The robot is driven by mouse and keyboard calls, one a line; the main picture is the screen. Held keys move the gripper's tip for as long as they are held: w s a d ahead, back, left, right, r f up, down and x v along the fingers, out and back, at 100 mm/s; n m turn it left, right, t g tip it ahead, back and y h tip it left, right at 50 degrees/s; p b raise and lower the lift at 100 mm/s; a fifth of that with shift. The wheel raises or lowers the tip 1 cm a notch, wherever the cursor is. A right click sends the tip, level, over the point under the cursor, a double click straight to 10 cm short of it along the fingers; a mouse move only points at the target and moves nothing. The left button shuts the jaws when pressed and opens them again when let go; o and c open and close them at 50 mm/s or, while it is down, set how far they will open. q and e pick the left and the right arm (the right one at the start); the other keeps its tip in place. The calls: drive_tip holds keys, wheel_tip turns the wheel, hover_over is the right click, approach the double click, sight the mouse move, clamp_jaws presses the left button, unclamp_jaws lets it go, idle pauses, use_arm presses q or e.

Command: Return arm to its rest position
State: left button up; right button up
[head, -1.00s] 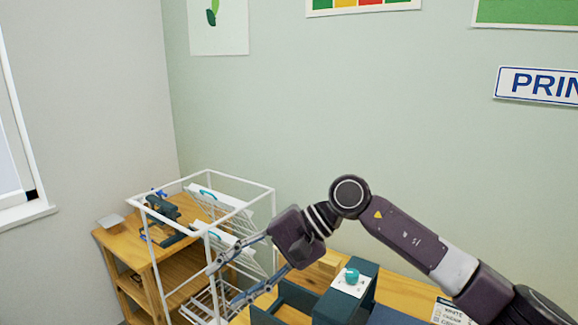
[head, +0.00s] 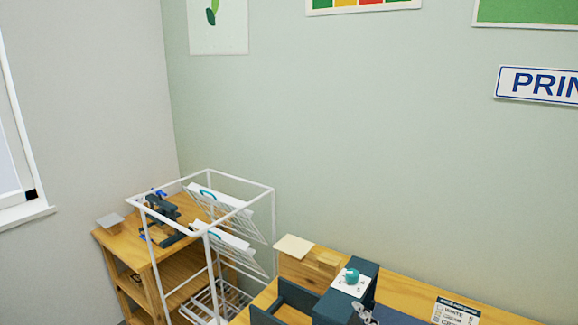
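My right arm, which earlier reached across from the right, is out of view except perhaps for a small grey metallic piece (head: 362,309) at the bottom, in front of the dark teal press. It looks like part of my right gripper, but too little shows to tell whether it is open or shut. My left gripper is not in view.
A wooden table holds the dark teal press (head: 329,307) with a teal knob (head: 352,276), a cream card (head: 293,246) on wood and a label card (head: 455,312). A white wire rack (head: 274,222) stands left, by a wooden shelf unit (head: 125,242).

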drive_tip(key=s+d+f+m+g, duration=0.2)
drive_tip(key=s+f+m+g, duration=0.15)
drive_tip(key=s+f, duration=0.45)
drive_tip(key=s+d+f+m+g+h, duration=0.1)
drive_tip(key=s+d+f+m+g, duration=0.25)
drive_tip(key=s, duration=0.75)
drive_tip(key=s+d+f+m+g, duration=0.2)
drive_tip(key=s+f+m+g, duration=0.15)
drive_tip(key=s+f, duration=0.45)
drive_tip(key=s+f+g+b, duration=0.1)
drive_tip(key=s+f+b, duration=0.15)
drive_tip(key=f, duration=1.25)
drive_tip(key=s+f+g+b, duration=0.1)
drive_tip(key=f+b, duration=0.3)
drive_tip(key=f, duration=1.2)
drive_tip(key=s+d+f+b, duration=0.1)
drive_tip(key=s+f+b, duration=0.1)
drive_tip(key=s+f, duration=0.6)
drive_tip(key=s+d+f+g+b, duration=0.1)
drive_tip(key=s+f+b, duration=0.1)
drive_tip(key=s+f, duration=0.7)
wheel_tip(320, 180, down, 4)
drive_tip(key=shift+d+f+n+b, duration=0.1)
drive_tip(key=shift+d+n+b, duration=0.2)
drive_tip(key=shift+n, duration=0.05)
